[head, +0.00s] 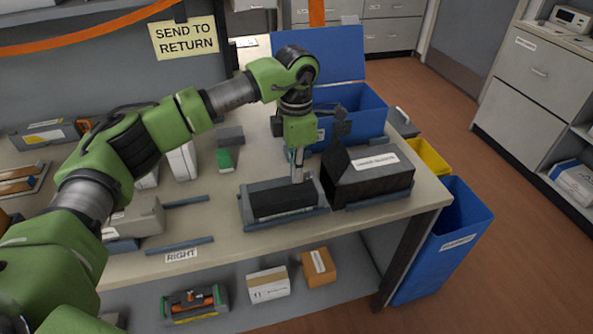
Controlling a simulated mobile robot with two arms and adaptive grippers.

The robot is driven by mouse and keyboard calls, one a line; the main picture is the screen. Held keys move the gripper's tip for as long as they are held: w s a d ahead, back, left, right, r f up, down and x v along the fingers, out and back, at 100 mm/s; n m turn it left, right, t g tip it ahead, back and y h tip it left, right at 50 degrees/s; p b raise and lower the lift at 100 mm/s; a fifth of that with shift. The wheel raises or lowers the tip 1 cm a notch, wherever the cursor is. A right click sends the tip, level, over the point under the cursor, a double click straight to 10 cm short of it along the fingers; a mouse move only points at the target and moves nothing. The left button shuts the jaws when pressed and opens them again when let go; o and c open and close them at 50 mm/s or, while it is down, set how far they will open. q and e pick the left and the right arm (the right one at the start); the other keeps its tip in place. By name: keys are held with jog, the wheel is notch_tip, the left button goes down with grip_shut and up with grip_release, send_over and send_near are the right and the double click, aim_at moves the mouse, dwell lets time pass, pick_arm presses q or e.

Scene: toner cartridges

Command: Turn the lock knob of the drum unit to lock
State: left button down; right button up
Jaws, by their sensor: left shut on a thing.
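The drum unit (275,204) is a long black block lying in a shallow blue-grey tray (258,225) near the table's front edge. My left arm reaches over from the left. My left gripper (297,178) points down at the right end of the drum unit, with its fingers shut on the lock knob. The knob is hidden by the fingers, so its turn angle cannot be told. My right gripper is not in view.
A large black cartridge (350,188) with a white label stands close to the right of the gripper. A blue bin (367,105) is behind it. Blue-grey rails and a "RIGHT" label (181,255) lie left of the tray. A blue floor bin (450,235) stands right of the table.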

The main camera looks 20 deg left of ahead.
pick_arm(q)
jog(key=shift+s+f, duration=0.2)
jog(key=shift+f, duration=0.05)
jog(key=c, duration=1.9)
grip_release()
jog(key=shift+w, duration=0.1)
jog(key=shift+w, duration=0.1)
jog(key=shift+r, duration=0.15)
notch_tip(320, 180, up, 12)
jog(key=shift+f, duration=0.1)
